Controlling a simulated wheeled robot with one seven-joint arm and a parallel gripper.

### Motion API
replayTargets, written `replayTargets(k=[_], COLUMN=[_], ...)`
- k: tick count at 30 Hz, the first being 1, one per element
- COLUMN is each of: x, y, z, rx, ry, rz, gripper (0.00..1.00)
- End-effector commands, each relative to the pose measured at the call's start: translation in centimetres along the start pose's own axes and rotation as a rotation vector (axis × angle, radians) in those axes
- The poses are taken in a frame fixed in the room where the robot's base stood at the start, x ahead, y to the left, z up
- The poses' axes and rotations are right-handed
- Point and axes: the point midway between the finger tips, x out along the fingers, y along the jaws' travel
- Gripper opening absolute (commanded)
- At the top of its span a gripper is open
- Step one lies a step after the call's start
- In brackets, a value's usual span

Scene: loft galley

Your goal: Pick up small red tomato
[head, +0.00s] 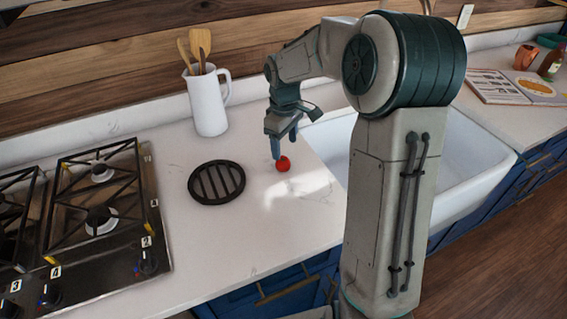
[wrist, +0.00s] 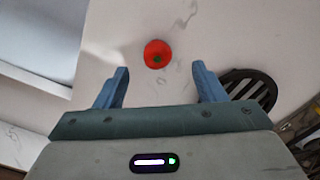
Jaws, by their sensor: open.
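The small red tomato (head: 283,164) sits on the white countertop between the round trivet and the sink. My gripper (head: 285,152) points down just above and beside the tomato in the head view. In the wrist view my gripper (wrist: 162,75) has its two blue fingers spread wide with nothing between them. Whether a finger touches the tomato is not clear.
A dark slatted trivet (head: 216,182) lies left of the tomato. A white pitcher (head: 208,100) with wooden utensils stands behind. A gas stove (head: 90,220) is at left, the white sink (head: 470,150) at right. An open book (head: 510,87) lies beyond the sink. Counter in front is clear.

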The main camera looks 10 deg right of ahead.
Motion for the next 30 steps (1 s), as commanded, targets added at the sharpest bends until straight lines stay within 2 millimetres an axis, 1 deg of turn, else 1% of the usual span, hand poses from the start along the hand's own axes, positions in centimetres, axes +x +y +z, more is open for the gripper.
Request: replayTargets(k=[1,3,11,19,22,28,29,30], x=[0.8,1.7,3.5,7.0,7.6,7.7,7.7,7.6], y=[0.0,0.0,0.1,0.4,0.4,0.4,0.4,0.4], z=[0.0,0.0,-0.2,-0.6,-0.7,-0.7,-0.7,-0.7], rx=[0.000,0.001,0.000,0.001,0.000,0.001,0.001,0.001], ry=[-0.002,-0.001,-0.002,-0.001,0.001,0.001,0.001,0.001], rz=[-0.002,-0.001,-0.002,-0.002,0.001,0.001,0.001,0.001], gripper=[0.64,0.64,0.64,0.64,0.64,0.64,0.61,0.50])
